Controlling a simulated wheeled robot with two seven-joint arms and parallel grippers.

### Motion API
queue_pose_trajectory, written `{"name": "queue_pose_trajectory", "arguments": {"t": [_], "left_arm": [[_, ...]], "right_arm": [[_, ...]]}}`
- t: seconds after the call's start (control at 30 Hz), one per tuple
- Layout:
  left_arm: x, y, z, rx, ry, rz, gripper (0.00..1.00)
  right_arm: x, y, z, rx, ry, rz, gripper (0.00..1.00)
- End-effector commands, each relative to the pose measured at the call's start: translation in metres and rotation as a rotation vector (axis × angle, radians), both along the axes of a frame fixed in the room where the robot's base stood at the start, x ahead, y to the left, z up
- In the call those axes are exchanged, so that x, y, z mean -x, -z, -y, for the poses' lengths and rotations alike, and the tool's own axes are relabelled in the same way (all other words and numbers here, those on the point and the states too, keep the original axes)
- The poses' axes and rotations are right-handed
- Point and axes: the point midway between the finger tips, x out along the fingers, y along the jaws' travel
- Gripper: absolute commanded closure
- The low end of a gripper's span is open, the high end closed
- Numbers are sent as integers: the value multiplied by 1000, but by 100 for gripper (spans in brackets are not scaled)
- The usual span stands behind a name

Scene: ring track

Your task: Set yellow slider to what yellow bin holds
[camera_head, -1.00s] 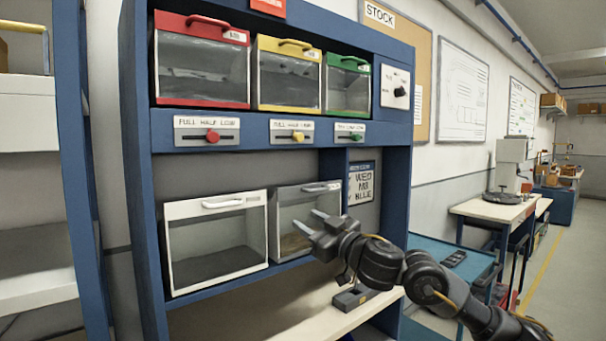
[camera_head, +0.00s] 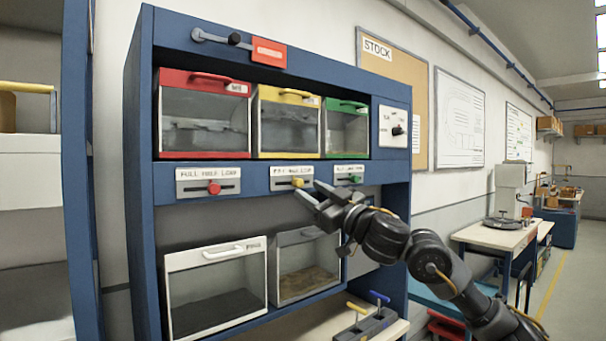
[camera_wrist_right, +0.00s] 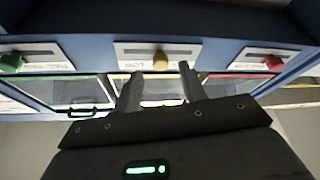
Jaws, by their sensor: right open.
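The yellow slider knob (camera_head: 298,182) sits a little right of the middle of its slot, under a label reading FULL HALF LOW. The yellow-framed bin (camera_head: 289,155) is in the top row, between the red and green bins. Its window shows a dark grey inside; I cannot clearly tell the fill level. My right gripper (camera_head: 309,191) is open just in front of and below the yellow slider. In the right wrist view the yellow knob (camera_wrist_right: 160,61) shows between and beyond the fingertips, apparently apart from them. My left gripper is not in view.
The red slider knob (camera_head: 214,188) is left of the yellow one, the green knob (camera_head: 355,179) close on its right. A block with yellow and blue handles (camera_head: 368,325) sits on the lower bench.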

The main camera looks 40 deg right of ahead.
Motion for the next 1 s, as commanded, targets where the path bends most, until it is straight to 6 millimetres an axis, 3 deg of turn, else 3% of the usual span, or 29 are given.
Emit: {"name": "queue_pose_trajectory", "arguments": {"t": [0.03,0.23,0.63,0.93,1.0], "left_arm": [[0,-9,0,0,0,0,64],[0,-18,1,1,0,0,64],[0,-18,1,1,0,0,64],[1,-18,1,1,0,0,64],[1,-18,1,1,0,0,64]], "right_arm": [[-8,-8,-2,-3,-3,1,58],[-29,-13,-3,-2,-1,0,58],[-35,-12,-4,2,1,0,60],[-34,-12,-4,2,1,-1,99],[-34,-13,-4,2,1,-1,100]]}}
